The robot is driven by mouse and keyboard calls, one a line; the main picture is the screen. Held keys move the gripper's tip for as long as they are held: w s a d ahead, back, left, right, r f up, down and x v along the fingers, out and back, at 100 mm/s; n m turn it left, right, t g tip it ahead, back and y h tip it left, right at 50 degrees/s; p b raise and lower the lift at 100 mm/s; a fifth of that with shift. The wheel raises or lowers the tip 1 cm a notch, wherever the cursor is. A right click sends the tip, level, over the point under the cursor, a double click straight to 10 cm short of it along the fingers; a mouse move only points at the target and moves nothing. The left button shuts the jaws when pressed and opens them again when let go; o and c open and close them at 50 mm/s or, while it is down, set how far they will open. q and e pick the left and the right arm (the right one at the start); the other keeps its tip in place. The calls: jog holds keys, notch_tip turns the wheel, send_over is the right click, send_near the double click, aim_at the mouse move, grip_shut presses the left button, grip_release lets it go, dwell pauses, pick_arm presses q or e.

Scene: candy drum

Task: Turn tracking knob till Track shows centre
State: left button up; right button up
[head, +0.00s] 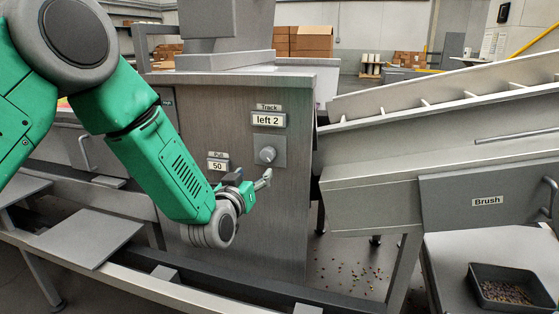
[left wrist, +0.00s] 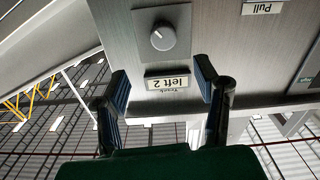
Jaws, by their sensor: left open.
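The tracking knob (head: 267,154) is a round grey knob on a square plate on the cabinet front. Above it the Track display (head: 268,119) reads "left 2". My left gripper (head: 253,179) is just below the knob, open and empty, its fingers apart. In the left wrist view, which is upside down, the knob (left wrist: 163,37) with a pointer mark lies beyond the open fingers of my left gripper (left wrist: 163,82), clear of both. The Track display (left wrist: 168,82) shows between the fingers there. My right gripper is not in view.
A Pull display (head: 217,166) reading "50" sits left of the knob, partly close to my left arm. A sloping metal chute (head: 370,150) runs off to the right. A dark tray of candy (head: 500,286) stands at lower right. Candy lies scattered on the floor.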

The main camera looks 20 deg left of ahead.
aim_at(266, 158)
pick_arm(q)
jog(key=w+b, duration=0.1)
jog(key=w, duration=0.4)
jog(key=w+b, duration=0.1)
jog(key=w, duration=0.5)
jog(key=shift+a+f, duration=0.15)
jog(key=shift+w, duration=0.55)
jog(key=c, duration=1.1)
